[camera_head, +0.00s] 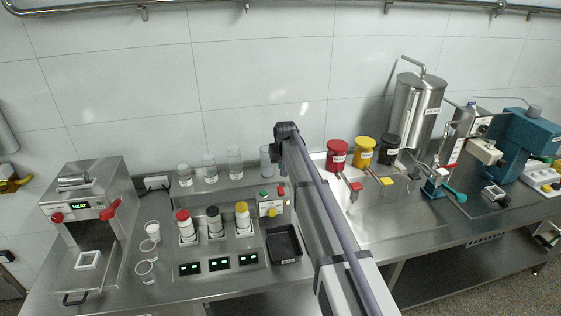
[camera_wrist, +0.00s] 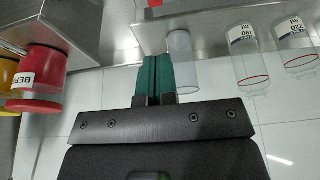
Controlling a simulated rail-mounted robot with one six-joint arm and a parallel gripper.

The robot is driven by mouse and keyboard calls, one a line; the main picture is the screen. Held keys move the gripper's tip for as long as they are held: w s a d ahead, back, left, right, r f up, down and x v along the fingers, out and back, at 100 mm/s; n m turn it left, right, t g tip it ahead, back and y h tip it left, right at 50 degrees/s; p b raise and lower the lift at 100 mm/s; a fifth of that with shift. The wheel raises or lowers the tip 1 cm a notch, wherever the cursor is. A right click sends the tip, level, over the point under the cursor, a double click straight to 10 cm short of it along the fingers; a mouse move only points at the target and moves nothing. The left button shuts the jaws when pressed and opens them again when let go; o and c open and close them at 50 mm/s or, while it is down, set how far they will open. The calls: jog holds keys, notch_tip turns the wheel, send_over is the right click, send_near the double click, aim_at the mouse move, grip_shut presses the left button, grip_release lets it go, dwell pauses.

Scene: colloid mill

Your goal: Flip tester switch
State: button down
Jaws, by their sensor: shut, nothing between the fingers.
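No label reading "tester" can be made out, and I cannot tell which device's switch it names. A control box (camera_head: 271,207) with green and red buttons and a yellow knob stands on the left bench. A blue machine (camera_head: 530,138) stands at the far right, with a small dark-screened box (camera_head: 495,193) in front. My gripper (camera_wrist: 155,58) has green fingers, shut together with nothing between them. In the head view my arm reaches up toward the back wall and hides the fingers. The wrist view shows them beside a translucent cylinder (camera_wrist: 183,60); contact is unclear.
Red (camera_head: 337,153), yellow (camera_head: 364,150) and black (camera_head: 389,149) jars stand right of my arm. Clear beakers (camera_head: 209,167) stand at the back left. Three capped bottles (camera_head: 214,220) sit before them.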

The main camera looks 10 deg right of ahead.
aim_at(279, 187)
jog(key=shift+w, duration=0.1)
jog(key=b+x, duration=1.3)
jog(key=x, duration=0.1)
jog(key=shift+w, duration=0.15)
